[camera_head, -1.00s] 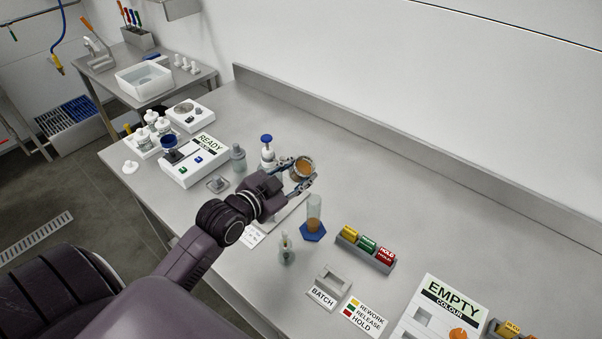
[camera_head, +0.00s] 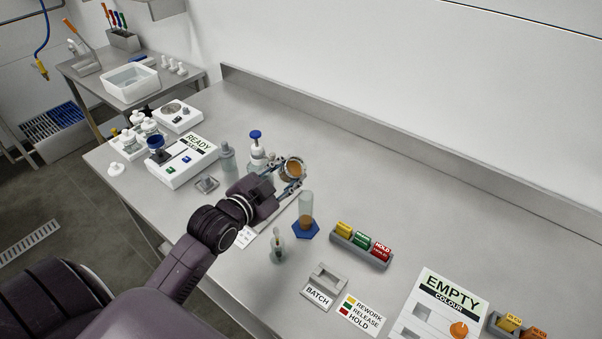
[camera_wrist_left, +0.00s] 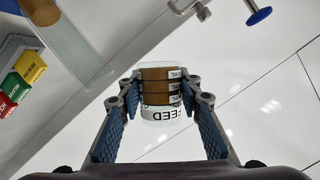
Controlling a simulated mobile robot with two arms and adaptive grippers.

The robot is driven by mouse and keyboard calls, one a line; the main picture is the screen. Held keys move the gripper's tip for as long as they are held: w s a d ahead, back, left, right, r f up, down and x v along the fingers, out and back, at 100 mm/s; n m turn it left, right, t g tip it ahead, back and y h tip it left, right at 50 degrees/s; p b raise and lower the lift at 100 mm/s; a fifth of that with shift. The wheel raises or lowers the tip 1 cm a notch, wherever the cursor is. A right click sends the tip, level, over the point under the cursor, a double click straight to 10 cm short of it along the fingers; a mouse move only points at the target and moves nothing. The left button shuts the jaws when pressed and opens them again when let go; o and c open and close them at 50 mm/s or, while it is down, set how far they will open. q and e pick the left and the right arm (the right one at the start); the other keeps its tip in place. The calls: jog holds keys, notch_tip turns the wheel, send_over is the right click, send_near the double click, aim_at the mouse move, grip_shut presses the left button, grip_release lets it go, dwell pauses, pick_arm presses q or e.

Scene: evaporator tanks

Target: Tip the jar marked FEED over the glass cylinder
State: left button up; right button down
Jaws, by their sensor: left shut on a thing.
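The FEED jar (camera_head: 292,168) is clear, with amber-brown contents. My left gripper (camera_head: 291,174) is shut around its sides and holds it above the bench. In the left wrist view the jar (camera_wrist_left: 160,95) sits between both fingers, its FEED label upside down in the picture. The glass cylinder (camera_head: 306,204) stands upright on a blue hexagonal foot, with brown liquid in its lower part. The jar is above and just left of it in the head view, apart from it. The cylinder also shows at the wrist view's upper left (camera_wrist_left: 75,42). The jar looks tilted relative to it. My right gripper is out of view.
A small flask (camera_head: 277,248) stands close in front of the cylinder. A rack of coloured blocks (camera_head: 361,246) is at its right. A blue-topped bottle (camera_head: 256,150) and a grey bottle (camera_head: 228,160) stand behind my gripper. The bench toward the back wall is clear.

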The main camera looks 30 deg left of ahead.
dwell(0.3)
pick_arm(q)
jog(key=shift+a+r+m+t+y+p, duration=0.15)
jog(key=shift+r+m+t+y+p, duration=0.25)
jog(key=shift+m+p, duration=0.75)
dwell(3.0)
jog(key=shift+r+m+y+p, duration=0.3)
jog(key=shift+r+m+p, duration=0.3)
jog(key=shift+m+p, duration=0.25)
dwell(2.7)
